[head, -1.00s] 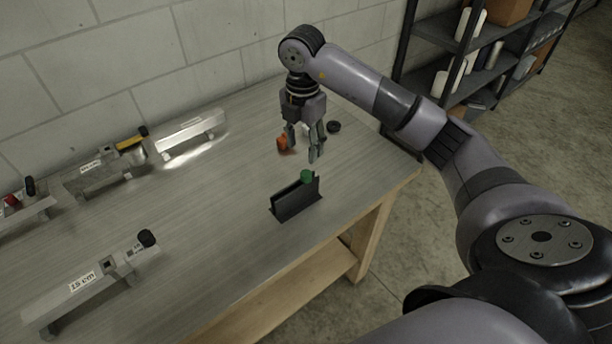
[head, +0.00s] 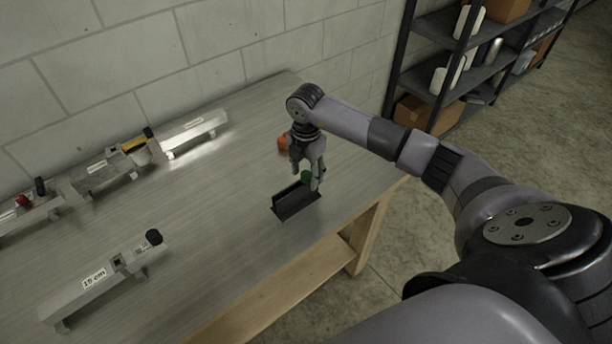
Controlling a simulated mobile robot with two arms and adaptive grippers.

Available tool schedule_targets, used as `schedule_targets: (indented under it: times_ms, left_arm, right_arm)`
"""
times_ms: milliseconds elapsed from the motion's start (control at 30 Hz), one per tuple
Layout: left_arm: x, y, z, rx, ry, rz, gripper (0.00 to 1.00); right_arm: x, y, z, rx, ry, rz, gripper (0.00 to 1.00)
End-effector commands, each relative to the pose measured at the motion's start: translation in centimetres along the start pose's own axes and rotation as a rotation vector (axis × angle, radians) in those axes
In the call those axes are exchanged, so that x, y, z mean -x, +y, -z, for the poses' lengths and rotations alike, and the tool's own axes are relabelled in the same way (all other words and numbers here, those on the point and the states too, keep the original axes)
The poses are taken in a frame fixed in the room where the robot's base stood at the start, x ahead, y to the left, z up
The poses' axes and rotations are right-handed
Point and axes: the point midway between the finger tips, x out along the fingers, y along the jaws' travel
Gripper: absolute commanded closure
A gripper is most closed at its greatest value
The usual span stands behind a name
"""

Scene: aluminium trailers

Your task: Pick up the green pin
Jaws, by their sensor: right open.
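The green pin (head: 306,176) sits at the far right end of a dark holder (head: 294,203) on the table. Only its green top shows, partly covered by my gripper. My right gripper (head: 306,182) points down with its fingers apart around the green pin's top. I cannot tell whether the fingers touch it. My left gripper is not in view.
Aluminium trailers lie on the left, one marked 15 cm (head: 95,283) in front and others (head: 195,134) along the wall. The table's right edge (head: 385,190) is close. Shelves (head: 440,60) stand beyond.

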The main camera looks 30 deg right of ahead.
Motion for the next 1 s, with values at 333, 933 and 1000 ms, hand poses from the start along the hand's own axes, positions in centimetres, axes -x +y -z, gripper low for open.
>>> schedule_targets:
  times_ms: [333,933,1000]
  left_arm:
    - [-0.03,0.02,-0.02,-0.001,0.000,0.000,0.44]
    - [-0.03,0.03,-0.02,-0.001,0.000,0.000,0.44]
    - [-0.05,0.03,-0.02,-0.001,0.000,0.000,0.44]
  right_arm:
    - [0.05,0.01,0.00,0.000,0.000,0.000,0.71]
    - [0.08,0.02,-0.01,0.000,0.000,-0.001,1.00]
    - [0.12,0.03,-0.02,0.000,0.000,-0.001,1.00]
